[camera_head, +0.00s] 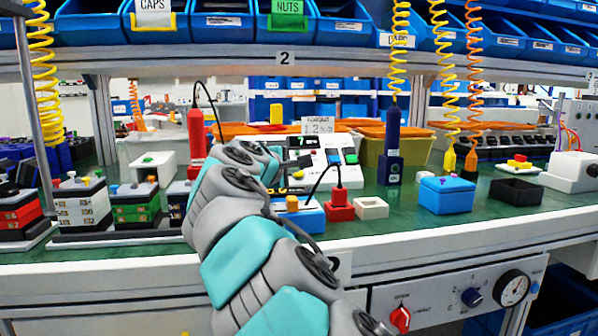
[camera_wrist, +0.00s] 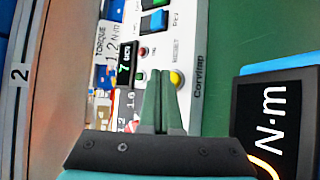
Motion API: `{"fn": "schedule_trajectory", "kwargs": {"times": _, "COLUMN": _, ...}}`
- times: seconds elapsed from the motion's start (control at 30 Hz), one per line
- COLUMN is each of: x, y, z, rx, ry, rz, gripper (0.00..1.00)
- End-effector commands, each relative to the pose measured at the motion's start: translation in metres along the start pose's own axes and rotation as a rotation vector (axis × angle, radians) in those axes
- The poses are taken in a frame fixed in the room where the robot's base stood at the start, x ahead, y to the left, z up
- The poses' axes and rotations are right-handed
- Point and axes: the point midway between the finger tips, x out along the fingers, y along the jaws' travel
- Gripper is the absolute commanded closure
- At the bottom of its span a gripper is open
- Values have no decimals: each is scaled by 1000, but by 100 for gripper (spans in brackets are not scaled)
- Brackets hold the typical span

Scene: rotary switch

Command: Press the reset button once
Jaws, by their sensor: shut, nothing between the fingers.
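The white control box (camera_head: 320,140) stands on the green bench behind my arm. It fills the upper middle of the wrist view (camera_wrist: 190,50), turned sideways. A round yellow button (camera_wrist: 177,78) sits on its face, beside lettering that seems to read RESET. A small red button (camera_wrist: 143,52) and a lit display (camera_wrist: 125,70) are to its left. My gripper (camera_wrist: 160,74) is shut and empty, its narrow fingertips over the panel just left of the yellow button in the wrist view. I cannot tell whether they touch it. In the head view my wrist hides part of the box.
A black screen marked N·m (camera_wrist: 275,105) lies right of my fingers in the wrist view. In the head view, a red tool (camera_head: 197,140), a dark blue tool (camera_head: 390,150) and a blue box (camera_head: 446,195) stand nearby. Coiled cords hang above.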

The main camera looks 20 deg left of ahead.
Motion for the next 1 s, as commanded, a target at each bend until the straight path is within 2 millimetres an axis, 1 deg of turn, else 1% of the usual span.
{"fn": "schedule_trajectory", "kwargs": {"times": 0.03, "x": 2, "y": -3, "z": -1, "rx": -1, "ry": 0, "rz": -5, "gripper": 100}}
{"fn": "schedule_trajectory", "kwargs": {"times": 1.0, "x": 10, "y": -14, "z": -5, "rx": -5, "ry": -3, "rz": -16, "gripper": 100}}
